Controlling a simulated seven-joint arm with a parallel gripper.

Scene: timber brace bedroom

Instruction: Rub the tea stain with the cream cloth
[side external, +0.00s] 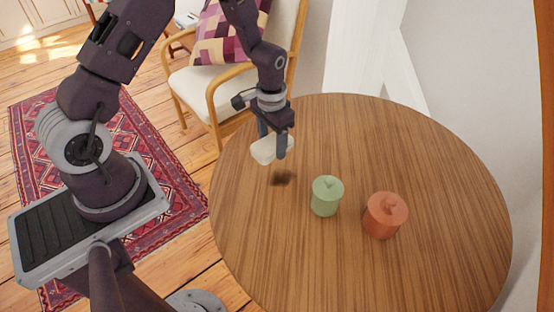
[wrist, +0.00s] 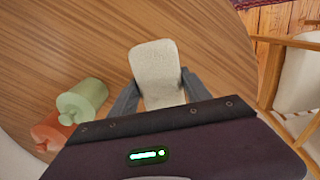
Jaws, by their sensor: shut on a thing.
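The cream cloth (side external: 265,150), a pale folded pad with rounded corners, is in my gripper (side external: 273,146). The fingers are shut on it from both sides. In the wrist view the cloth (wrist: 154,62) sticks out beyond the fingertips (wrist: 158,84). It appears held above the round wooden table (side external: 350,120), apart from the top. A small dark brown patch (side external: 283,178) shows on the table just below and right of the cloth; I cannot tell whether it is the tea stain or a shadow. No stain is visible in the wrist view, where the cloth and gripper hide part of the table.
A green lidded jar (side external: 326,197) stands right of the dark patch, with an orange lidded jar (side external: 384,217) beyond it. The table's back and front left are clear. A cushioned armchair (side external: 212,88) stands behind the table's left edge; a white wall borders the right.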

